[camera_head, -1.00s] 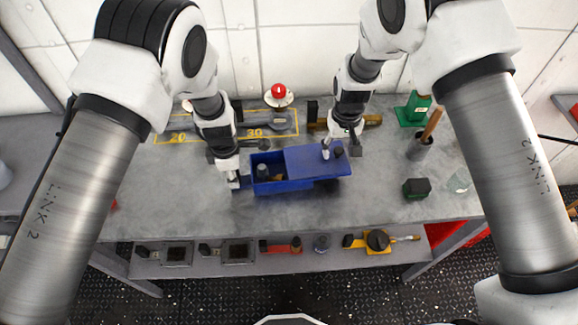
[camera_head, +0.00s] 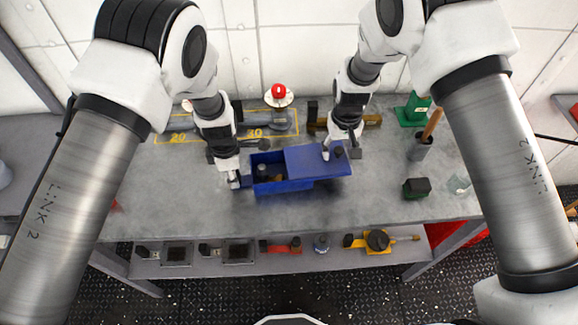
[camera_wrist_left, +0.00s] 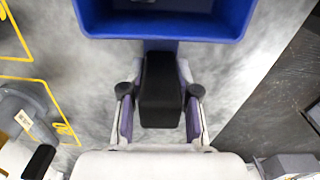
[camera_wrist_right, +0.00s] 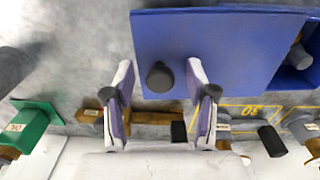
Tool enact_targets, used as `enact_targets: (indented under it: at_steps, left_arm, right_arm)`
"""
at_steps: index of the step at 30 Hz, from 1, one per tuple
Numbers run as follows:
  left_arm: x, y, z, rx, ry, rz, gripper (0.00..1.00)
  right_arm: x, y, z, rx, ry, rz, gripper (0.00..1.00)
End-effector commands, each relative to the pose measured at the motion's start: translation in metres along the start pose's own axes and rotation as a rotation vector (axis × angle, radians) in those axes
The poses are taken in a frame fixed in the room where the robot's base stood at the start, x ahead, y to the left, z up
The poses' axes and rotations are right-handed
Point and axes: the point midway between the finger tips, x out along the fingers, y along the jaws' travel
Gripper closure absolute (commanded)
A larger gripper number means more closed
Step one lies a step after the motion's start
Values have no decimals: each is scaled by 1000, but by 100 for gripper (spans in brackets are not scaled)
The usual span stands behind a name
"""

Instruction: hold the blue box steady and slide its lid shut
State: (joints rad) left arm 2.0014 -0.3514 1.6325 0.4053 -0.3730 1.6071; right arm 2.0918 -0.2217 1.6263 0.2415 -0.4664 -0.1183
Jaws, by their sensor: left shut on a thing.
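The blue box (camera_head: 283,187) stands on the grey bench. Its blue lid (camera_head: 310,161) covers the right part and sticks out past the right end; the left part is open, with small items inside. My left gripper (camera_head: 235,182) is at the box's left end. In the left wrist view its fingers (camera_wrist_left: 160,110) are shut on a black handle (camera_wrist_left: 160,88) joined to the box (camera_wrist_left: 165,27). My right gripper (camera_head: 340,154) is over the lid's right end. In the right wrist view its open fingers (camera_wrist_right: 162,105) stand either side of the dark lid knob (camera_wrist_right: 160,77), with gaps.
A red-domed fixture (camera_head: 279,95) and yellow floor-style markings lie behind the box. A green block (camera_head: 416,188), a grey cup (camera_head: 420,147) with a wooden handle and a green stand (camera_head: 413,109) are to the right. The bench front is clear.

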Motion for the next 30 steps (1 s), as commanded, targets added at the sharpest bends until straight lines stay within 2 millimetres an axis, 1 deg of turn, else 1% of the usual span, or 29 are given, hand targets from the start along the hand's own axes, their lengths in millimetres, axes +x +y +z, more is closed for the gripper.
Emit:
enact_targets:
  at_steps: [5,8,11,15,19,21,26,30]
  left_arm:
    - [2,-2,0,1,1,-5,100]
    - [2,-2,0,1,1,-5,100]
    - [2,-2,0,1,1,-5,100]
    - [2,-2,0,0,1,-5,100]
    - [2,-2,0,0,1,-5,100]
    - [2,-2,0,0,1,-5,100]
    - [2,-2,0,0,1,-5,100]
    - [2,-2,0,0,1,-5,100]
  right_arm:
    - [-2,0,0,0,1,0,44]
    - [-12,0,-1,-1,3,1,44]
    - [-33,0,-1,-1,4,1,44]
    - [-70,0,-1,-1,6,1,44]
    - [-100,0,0,-1,4,0,44]
    - [-110,0,0,-1,4,0,44]
    - [-125,0,0,0,3,0,44]
    - [-142,0,0,0,3,0,44]
